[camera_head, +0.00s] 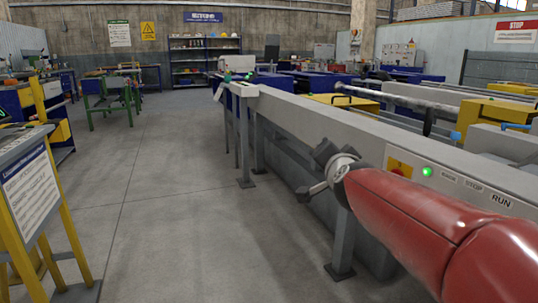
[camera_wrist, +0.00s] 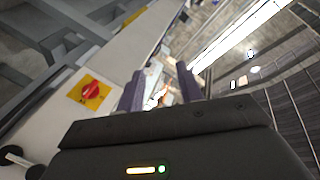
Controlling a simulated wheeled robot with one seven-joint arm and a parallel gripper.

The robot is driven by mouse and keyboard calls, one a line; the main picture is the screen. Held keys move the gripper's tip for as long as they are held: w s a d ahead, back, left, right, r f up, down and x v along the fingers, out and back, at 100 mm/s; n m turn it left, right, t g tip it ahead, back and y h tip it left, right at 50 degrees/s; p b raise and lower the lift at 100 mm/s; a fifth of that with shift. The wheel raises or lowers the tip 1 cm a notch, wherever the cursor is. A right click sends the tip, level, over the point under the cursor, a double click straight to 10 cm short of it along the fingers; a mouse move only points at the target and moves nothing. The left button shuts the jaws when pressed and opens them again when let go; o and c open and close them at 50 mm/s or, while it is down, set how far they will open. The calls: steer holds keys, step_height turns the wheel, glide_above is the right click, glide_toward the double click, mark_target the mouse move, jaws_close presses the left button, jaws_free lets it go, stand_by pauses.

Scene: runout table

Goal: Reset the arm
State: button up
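My red arm reaches in from the lower right in the camera_head view, in front of the long grey machine (camera_head: 285,113). Its grey and dark end, with my gripper (camera_head: 326,160), is beside the machine's front face, over the aisle. In the camera_wrist view the two dark fingers of my gripper (camera_wrist: 160,84) stand apart with a gap between them. I see nothing held; small white and orange shapes show beyond the gap. A yellow plate with a red knob (camera_wrist: 91,90) is left of the fingers, apart from them.
A green lamp (camera_head: 427,171) is lit beside STOP and RUN labels on the machine face. Steel legs (camera_head: 243,150) stand under the machine. A yellow-framed sign stand (camera_head: 30,195) is at the left. The grey floor aisle (camera_head: 160,200) between is clear.

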steer(key=s+f+n+g+p, duration=0.1)
steer(key=s+f+n+g, duration=0.2)
steer(key=s, duration=0.7)
steer(key=s+d+f+n+g+p, duration=0.1)
steer(key=s+f+n+g, duration=0.2)
steer(key=s+f, duration=0.4)
steer(key=s+f+n+g+p, duration=0.1)
steer(key=s+f+n+g, duration=0.2)
steer(key=s, duration=1)
step_height(320, 180, down, 3)
steer(key=shift+s+d+f+g+p, duration=0.1)
steer(key=shift+s+d+g+p, duration=0.2)
steer(key=shift+g, duration=0.5)
